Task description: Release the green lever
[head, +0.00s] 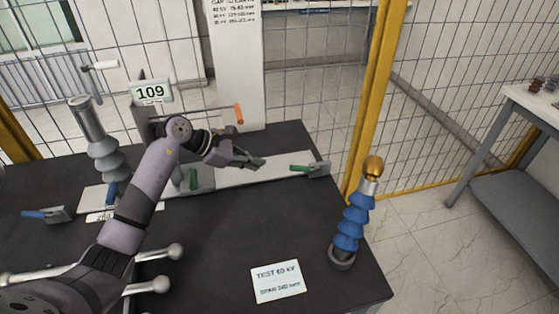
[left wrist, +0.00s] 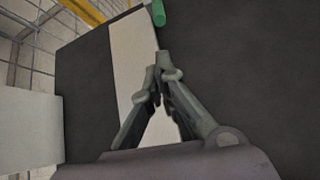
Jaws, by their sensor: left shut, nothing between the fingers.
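A green lever (head: 302,168) lies on a small metal clamp (head: 318,169) at the right end of the pale strip (head: 262,169) on the dark table. Part of a green handle (left wrist: 157,12) shows at the top of the left wrist view. My left gripper (head: 259,163) is above the strip, to the left of the green lever and apart from it. Its fingertips (left wrist: 162,64) are together with nothing between them. Another green part (head: 193,179) shows beside my left arm, partly hidden by it. My right gripper is not in view.
A blue ribbed bushing (head: 354,215) stands at the table's right, a grey one (head: 104,150) at the left. A blue-handled clamp (head: 45,214) is at far left. An orange handle (head: 239,114) rises behind my gripper. A yellow-framed fence (head: 378,80) borders the table.

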